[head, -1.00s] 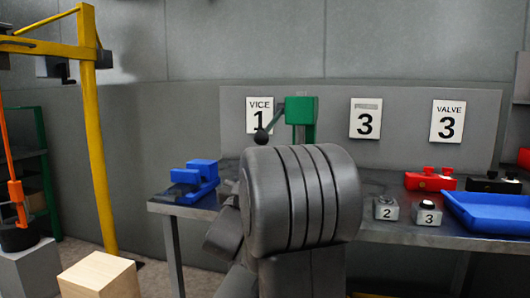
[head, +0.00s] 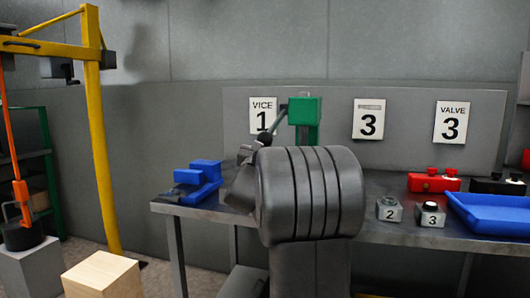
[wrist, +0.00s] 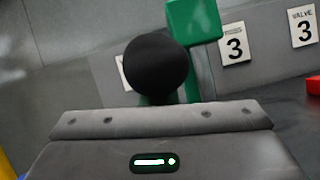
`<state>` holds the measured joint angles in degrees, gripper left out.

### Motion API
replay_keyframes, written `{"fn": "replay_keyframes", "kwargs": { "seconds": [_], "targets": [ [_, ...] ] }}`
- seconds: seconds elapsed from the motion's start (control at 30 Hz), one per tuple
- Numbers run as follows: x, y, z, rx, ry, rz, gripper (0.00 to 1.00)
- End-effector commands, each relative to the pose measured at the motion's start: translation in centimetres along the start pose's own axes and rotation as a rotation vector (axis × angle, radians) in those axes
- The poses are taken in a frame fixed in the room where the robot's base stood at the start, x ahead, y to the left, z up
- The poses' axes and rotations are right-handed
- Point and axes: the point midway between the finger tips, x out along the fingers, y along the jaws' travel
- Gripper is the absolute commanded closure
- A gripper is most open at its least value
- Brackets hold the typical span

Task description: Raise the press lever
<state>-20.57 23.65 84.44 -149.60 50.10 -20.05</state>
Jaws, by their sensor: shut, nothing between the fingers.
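The green press (head: 305,112) stands at the back of the workbench. Its lever (head: 280,122) slopes down and to the left from the press head to a black ball knob (head: 264,139). My gripper (head: 246,155) is shut and empty, just below and left of the knob in the head view. I cannot tell whether it touches the knob. In the wrist view the knob (wrist: 157,66) is large and close, just beyond my gripper's edge, with the green press head (wrist: 193,20) behind it. My arm hides the lower part of the press.
A blue vice (head: 197,180) sits at the bench's left end. Small numbered boxes (head: 389,210), a blue tray (head: 490,215) and a red valve block (head: 433,183) lie to the right. A yellow crane post (head: 99,150) and wooden block (head: 103,276) stand at the left.

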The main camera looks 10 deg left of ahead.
Motion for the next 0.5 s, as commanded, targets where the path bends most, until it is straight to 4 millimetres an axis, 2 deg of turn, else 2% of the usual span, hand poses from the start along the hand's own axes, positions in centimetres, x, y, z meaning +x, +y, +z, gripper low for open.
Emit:
{"fn": "replay_keyframes", "kwargs": {
  "seconds": [0.5],
  "targets": [
    [-0.06, 0.07, 0.77, 0.001, 0.017, -0.005, 1.0]
  ]
}}
